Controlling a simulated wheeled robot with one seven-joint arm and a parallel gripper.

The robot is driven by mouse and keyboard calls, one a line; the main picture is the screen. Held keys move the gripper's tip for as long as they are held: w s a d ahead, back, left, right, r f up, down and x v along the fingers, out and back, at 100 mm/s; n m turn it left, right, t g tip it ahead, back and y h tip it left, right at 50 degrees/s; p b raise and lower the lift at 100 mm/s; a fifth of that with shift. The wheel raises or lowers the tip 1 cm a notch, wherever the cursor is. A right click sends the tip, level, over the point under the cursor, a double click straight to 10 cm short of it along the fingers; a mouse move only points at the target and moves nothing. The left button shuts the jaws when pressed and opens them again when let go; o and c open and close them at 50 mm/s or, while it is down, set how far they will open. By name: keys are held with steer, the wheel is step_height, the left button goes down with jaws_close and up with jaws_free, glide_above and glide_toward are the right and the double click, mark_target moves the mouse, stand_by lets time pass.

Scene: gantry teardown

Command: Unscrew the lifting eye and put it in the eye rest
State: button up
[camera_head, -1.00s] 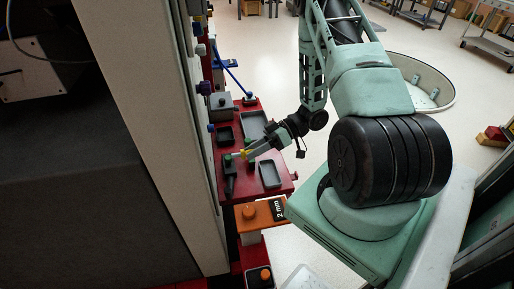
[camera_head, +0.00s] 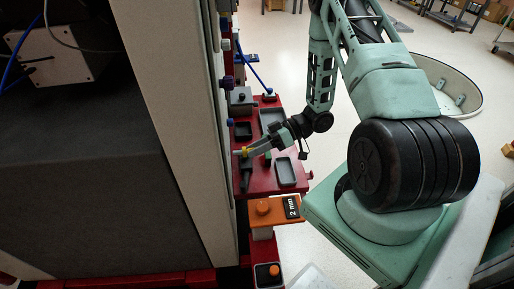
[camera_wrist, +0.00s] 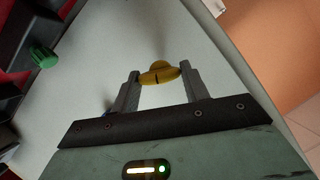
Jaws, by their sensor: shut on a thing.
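A yellow rounded piece, which looks like the lifting eye (camera_wrist: 158,77), sits between the two grey fingers of my gripper (camera_wrist: 158,72) in the wrist view. The fingers are shut on it from both sides. A pale flat surface lies behind it; I cannot tell whether the eye touches that surface. In the head view my gripper (camera_head: 245,152) is small, close beside the tall pale panel, over the left part of the red bench (camera_head: 262,184). I cannot tell which fixture on the bench is the eye rest.
The bench carries a grey tray (camera_head: 286,172), a dark bin (camera_head: 243,131) and a grey block (camera_head: 240,99). A green knob (camera_wrist: 43,56) shows at left in the wrist view. An orange block marked 2 mm (camera_head: 264,209) stands in front. The pale panel (camera_head: 165,110) borders the bench at left.

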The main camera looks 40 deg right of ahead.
mark_target(243, 148)
steer(key=shift+w+a, duration=0.5)
steer(key=shift+a, duration=0.2)
stand_by(0.6)
steer(key=shift+w+a+p, duration=0.35)
steer(key=shift+w+a, duration=0.3)
steer(key=shift+a, duration=0.35)
steer(key=shift+c, duration=0.6)
steer(key=o, duration=1.5)
steer(key=shift+d, duration=0.1)
steer(key=v, duration=1.4)
steer(key=s+f+v, duration=0.1)
steer(key=v, duration=0.6)
